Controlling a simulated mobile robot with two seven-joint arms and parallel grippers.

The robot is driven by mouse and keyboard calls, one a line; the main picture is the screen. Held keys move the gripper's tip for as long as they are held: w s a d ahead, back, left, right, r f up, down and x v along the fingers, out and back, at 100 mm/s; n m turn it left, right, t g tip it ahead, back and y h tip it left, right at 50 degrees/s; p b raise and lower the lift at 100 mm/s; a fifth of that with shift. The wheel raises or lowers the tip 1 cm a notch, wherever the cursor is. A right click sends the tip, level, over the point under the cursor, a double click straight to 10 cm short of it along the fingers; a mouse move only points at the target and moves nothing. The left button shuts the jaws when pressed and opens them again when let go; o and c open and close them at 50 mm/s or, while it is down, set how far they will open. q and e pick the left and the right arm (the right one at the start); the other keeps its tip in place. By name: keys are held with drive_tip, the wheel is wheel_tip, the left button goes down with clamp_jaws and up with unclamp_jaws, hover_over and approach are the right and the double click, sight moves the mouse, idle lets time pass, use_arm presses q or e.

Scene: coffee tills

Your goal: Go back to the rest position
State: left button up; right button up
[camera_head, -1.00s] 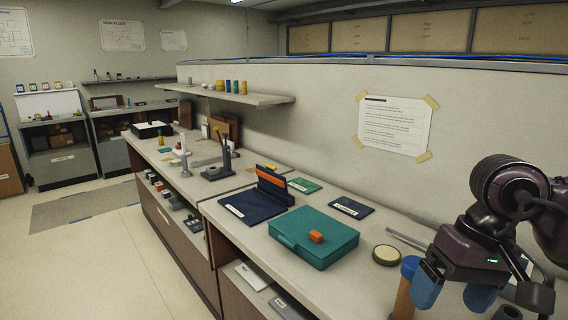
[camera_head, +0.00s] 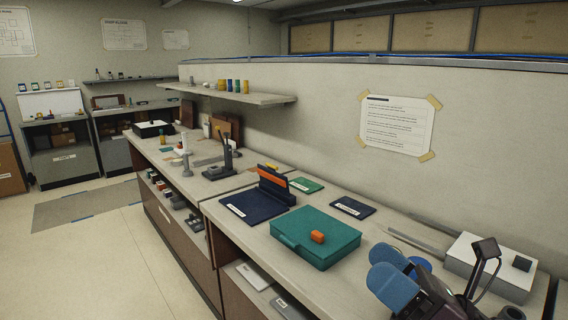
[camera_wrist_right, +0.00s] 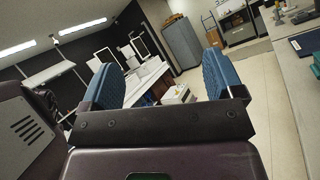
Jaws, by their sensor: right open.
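My right gripper (camera_head: 390,274) is at the lower right of the head view, over the near end of the counter. Its two blue-padded fingers also show in the right wrist view (camera_wrist_right: 160,85), spread apart with nothing between them. In that view the gripper faces out into the room and the floor, with the counter at the right edge. My left gripper is not in view.
A white box with a dark stand (camera_head: 490,268) is at the right. Open floor (camera_head: 95,255) lies at the left.

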drive_tip(key=d+f+m+t+h, duration=0.1)
drive_tip(key=d+f+m+h, duration=0.75)
drive_tip(key=m, duration=0.75)
drive_tip(key=d+f+m+t+h, duration=0.2)
drive_tip(key=d+f+m+h, duration=0.3)
drive_tip(key=f+m+h, duration=0.7)
drive_tip(key=s+f+m+g, duration=0.6)
drive_tip(key=s+m, duration=0.1)
drive_tip(key=s, duration=0.3)
drive_tip(key=s+f+m+g, duration=0.7)
drive_tip(key=s, duration=0.4)
drive_tip(key=w+f+t, duration=0.8)
drive_tip(key=f, duration=0.1)
drive_tip(key=shift+d+f+t, duration=0.2)
drive_tip(key=shift+d+t, duration=0.2)
